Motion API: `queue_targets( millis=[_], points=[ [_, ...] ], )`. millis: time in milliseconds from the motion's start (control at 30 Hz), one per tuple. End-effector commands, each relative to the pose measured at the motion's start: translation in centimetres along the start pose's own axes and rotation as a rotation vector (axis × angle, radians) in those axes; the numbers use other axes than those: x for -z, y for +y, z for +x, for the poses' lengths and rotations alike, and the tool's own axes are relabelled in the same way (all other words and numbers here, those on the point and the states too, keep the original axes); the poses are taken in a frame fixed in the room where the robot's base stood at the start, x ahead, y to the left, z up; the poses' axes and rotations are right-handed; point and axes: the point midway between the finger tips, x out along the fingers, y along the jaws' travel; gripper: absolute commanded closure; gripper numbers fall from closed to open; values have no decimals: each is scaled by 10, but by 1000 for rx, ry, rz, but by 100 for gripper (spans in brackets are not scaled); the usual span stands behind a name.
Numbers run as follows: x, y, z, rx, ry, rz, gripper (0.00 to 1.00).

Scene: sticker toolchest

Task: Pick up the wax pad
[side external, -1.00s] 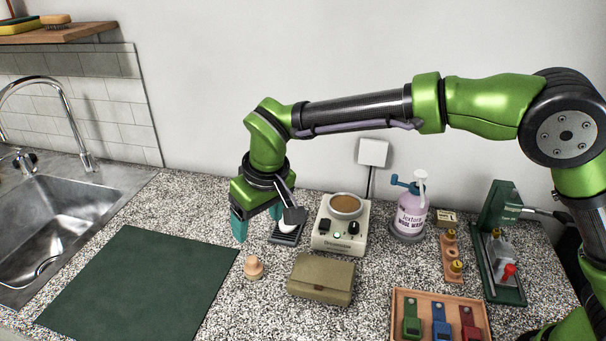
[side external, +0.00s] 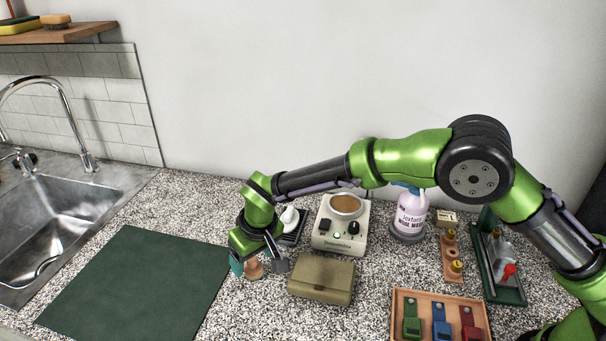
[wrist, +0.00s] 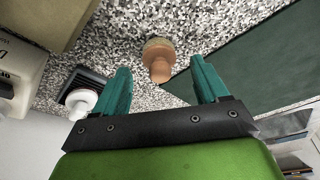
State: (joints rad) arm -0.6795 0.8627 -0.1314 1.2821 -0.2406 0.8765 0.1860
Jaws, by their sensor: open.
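A small wooden knob-handled piece with a paler base, which I take to be the wax pad (side external: 256,269), stands upright on the speckled counter between the green mat and the olive case. In the side view my gripper partly covers it. My gripper (side external: 257,266) is low over it with its fingers spread. In the wrist view the wax pad (wrist: 158,60) shows between and just beyond the two teal fingertips. My gripper (wrist: 161,78) is open and empty there, and no contact with the pad shows.
The olive case (side external: 321,278) lies close on the right. The green mat (side external: 130,285) lies flat on the left. A white-knobbed item (side external: 289,217) on a dark ridged stand and a cream warmer (side external: 325,239) are behind. A wooden tray (side external: 397,312) is at front right.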

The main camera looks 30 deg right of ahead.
Motion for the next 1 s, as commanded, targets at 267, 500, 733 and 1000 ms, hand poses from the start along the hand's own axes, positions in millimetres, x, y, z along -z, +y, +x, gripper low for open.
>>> queue_targets(
  millis=[267,500,733,1000],
  points=[
    [0,0,26,1,1,1,27],
    [0,0,26,1,1,1,36],
    [0,0,26,0,1,0,71],
    [0,0,26,1,1,0,86]
  ],
)
